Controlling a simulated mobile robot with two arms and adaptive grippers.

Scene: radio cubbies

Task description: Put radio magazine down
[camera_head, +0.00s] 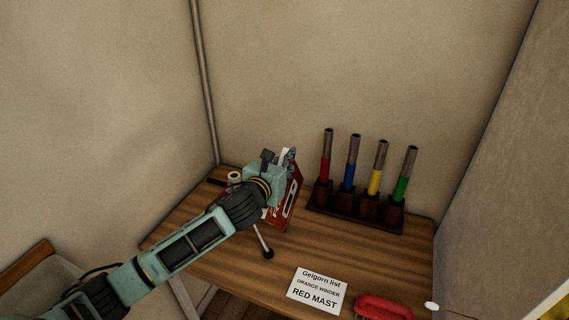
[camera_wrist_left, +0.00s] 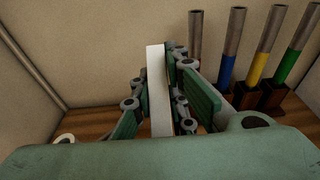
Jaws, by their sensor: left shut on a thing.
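My left gripper (camera_head: 278,157) is above the back left part of the wooden table (camera_head: 215,262). It is shut on a thin, upright, pale slab, which I take to be the radio magazine (camera_wrist_left: 155,90); it is seen nearly edge-on between the green finger pads in the left wrist view. A red panel with pale markings (camera_head: 291,206) shows beside and below the gripper in the head view. I cannot tell whether it is the magazine's cover or a separate thing. The gripper hides part of it. My right gripper is not in view.
A dark rack (camera_head: 353,208) with red, blue, yellow and green tubes stands at the back right. A white card (camera_head: 317,290) and a red brush-like thing (camera_head: 383,307) lie in front. A dark-tipped rod (camera_head: 262,241) and a small white roll (camera_head: 234,177) are near my arm. The table's middle is clear.

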